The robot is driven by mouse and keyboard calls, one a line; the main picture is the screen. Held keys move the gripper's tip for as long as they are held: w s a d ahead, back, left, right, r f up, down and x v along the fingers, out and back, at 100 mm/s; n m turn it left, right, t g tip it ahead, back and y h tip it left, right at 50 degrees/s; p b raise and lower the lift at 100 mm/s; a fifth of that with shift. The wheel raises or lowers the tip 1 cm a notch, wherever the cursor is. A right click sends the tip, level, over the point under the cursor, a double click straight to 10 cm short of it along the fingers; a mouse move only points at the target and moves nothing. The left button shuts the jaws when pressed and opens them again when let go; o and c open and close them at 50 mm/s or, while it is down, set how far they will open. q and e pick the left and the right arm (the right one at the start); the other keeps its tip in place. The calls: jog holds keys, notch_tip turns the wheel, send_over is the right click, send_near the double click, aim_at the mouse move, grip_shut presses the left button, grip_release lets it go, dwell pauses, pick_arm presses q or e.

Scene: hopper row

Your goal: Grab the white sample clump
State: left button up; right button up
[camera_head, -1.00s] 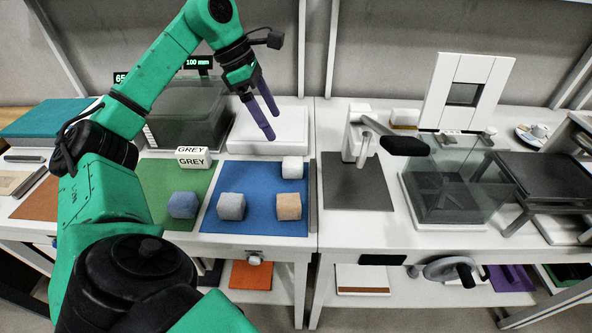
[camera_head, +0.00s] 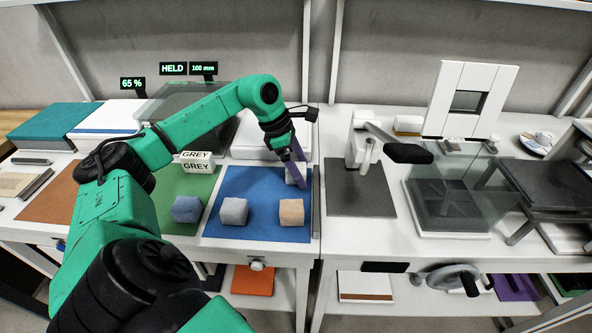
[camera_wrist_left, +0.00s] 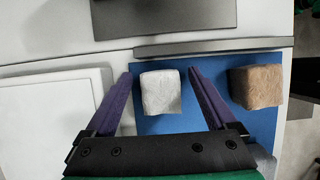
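The white sample clump (camera_wrist_left: 161,92) is a rough, pale block on the blue mat (camera_wrist_left: 205,125). In the head view the white clump (camera_head: 291,175) is partly hidden behind the purple fingers. My left gripper (camera_head: 301,171) is at the clump from above. In the left wrist view the gripper (camera_wrist_left: 160,82) is open, with one finger on each side of the clump. A gap shows between the clump and each finger, so it is not gripped. My right gripper is not in view.
A tan clump (camera_head: 291,212) and a grey clump (camera_head: 233,211) share the blue mat. A blue-grey clump (camera_head: 186,209) lies on the green mat (camera_head: 190,185). A white block (camera_wrist_left: 55,125) stands beside the blue mat. A dark mat (camera_head: 360,190) lies to the right.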

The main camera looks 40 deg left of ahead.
aim_at(300, 167)
pick_arm(q)
jog(key=c, duration=1.1)
notch_tip(300, 167, up, 20)
jog(key=p, duration=0.3)
